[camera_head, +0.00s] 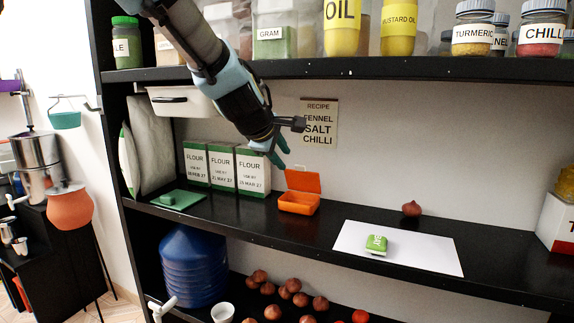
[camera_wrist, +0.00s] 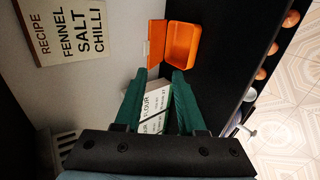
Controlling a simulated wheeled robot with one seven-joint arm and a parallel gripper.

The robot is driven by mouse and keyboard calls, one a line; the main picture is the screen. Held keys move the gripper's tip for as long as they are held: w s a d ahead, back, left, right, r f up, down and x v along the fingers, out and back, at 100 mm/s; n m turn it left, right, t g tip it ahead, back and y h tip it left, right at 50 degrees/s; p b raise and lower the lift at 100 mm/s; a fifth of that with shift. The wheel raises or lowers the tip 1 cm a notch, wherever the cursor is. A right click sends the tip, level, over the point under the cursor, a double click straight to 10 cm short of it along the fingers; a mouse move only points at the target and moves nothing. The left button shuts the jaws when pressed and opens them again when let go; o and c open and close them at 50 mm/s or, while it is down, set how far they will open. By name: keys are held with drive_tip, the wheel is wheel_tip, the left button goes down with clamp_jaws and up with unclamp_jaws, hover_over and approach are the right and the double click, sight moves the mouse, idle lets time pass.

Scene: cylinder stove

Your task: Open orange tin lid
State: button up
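The orange tin (camera_head: 298,202) stands on the black middle shelf, with its lid (camera_head: 303,181) raised upright at the back. In the wrist view the tin (camera_wrist: 183,45) shows its empty-looking inside, and the lid (camera_wrist: 157,42) stands out along its left side. My gripper (camera_head: 281,158) is above and slightly left of the tin, apart from it in the head view. In the wrist view the green fingers of my gripper (camera_wrist: 159,73) are spread with a gap and hold nothing; the tin lies beyond their tips.
Several flour boxes (camera_head: 223,168) stand left of the tin. A green flat item (camera_head: 177,199) lies further left. A white sheet (camera_head: 430,256) with a green-and-white packet (camera_head: 377,244) lies to the right, near an onion (camera_head: 411,208). Jars line the upper shelf (camera_head: 400,68), close above my arm.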

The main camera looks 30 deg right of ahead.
sight(301, 170)
drive_tip(key=shift+p+v, duration=0.3)
drive_tip(key=shift+v, duration=2.1)
drive_tip(key=shift+c, duration=0.2)
